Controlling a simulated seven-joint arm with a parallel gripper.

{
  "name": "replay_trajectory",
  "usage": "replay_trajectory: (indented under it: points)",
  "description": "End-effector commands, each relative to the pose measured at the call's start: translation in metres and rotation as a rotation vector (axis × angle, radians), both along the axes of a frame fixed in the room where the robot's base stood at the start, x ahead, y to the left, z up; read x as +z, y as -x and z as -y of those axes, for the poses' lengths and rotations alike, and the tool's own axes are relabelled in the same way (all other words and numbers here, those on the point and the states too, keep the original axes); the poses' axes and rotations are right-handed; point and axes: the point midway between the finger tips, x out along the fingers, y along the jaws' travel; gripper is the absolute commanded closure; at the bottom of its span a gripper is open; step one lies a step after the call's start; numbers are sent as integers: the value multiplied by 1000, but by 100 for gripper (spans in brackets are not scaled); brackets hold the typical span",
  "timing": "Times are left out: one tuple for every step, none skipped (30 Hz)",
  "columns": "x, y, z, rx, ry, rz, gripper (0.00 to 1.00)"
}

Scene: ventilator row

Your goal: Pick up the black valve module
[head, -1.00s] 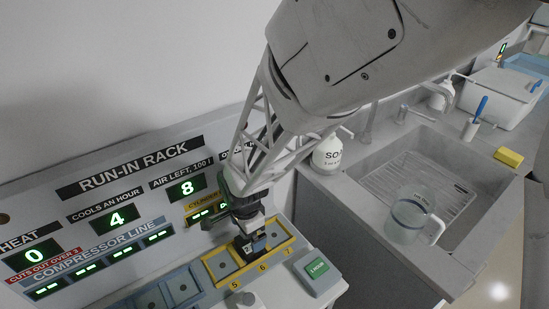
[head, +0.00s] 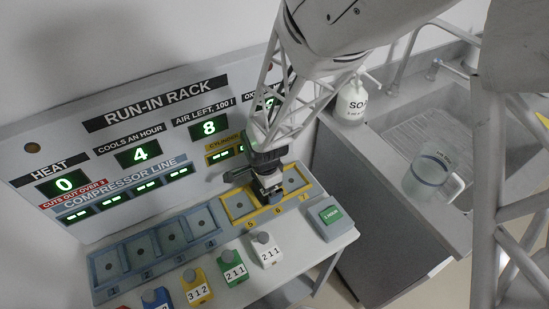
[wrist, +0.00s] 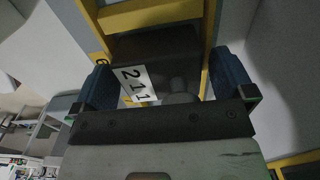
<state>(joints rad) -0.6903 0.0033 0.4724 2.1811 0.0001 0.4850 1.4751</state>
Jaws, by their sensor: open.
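The black valve module (wrist: 150,48) is a dark block with a white "2 1 1" label and a grey knob. It sits in the yellow-framed rack section, by the number 6. In the head view my gripper (head: 268,186) is over it and hides most of it. In the wrist view my gripper (wrist: 165,84) is open, with one blue finger pad on each side of the module. I cannot tell whether the pads touch it.
The yellow frame (head: 239,207) has bays beside the module. Blue bays (head: 160,215) to the left look empty. White (head: 267,252), green (head: 233,270), yellow (head: 197,289) and blue (head: 157,299) modules stand in front. A green-topped button box (head: 331,217) is right; a jug (head: 428,174) stands by the sink.

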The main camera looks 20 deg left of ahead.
Motion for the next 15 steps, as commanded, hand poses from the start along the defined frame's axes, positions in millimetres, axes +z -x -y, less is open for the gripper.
replay_trajectory:
  points:
    - [0, 0, 0, 0, 0, 0, 0]
    - [0, 0, 0, 0, 0, 0, 0]
    - [0, 0, 0, 0, 0, 0, 0]
    - [0, 0, 0, 0, 0, 0, 0]
    - [0, 0, 0, 0, 0, 0, 0]
    - [0, 0, 0, 0, 0, 0, 0]
    - [0, 0, 0, 0, 0, 0, 0]
    - [0, 0, 0, 0, 0, 0, 0]
    - [0, 0, 0, 0, 0, 0, 0]
    - [0, 0, 0, 0, 0, 0, 5]
    - [0, 0, 0, 0, 0, 0, 9]
    - [0, 0, 0, 0, 0, 0, 15]
    - [0, 0, 0, 0, 0, 0, 20]
    - [0, 0, 0, 0, 0, 0, 24]
    - [0, 0, 0, 0, 0, 0, 31]
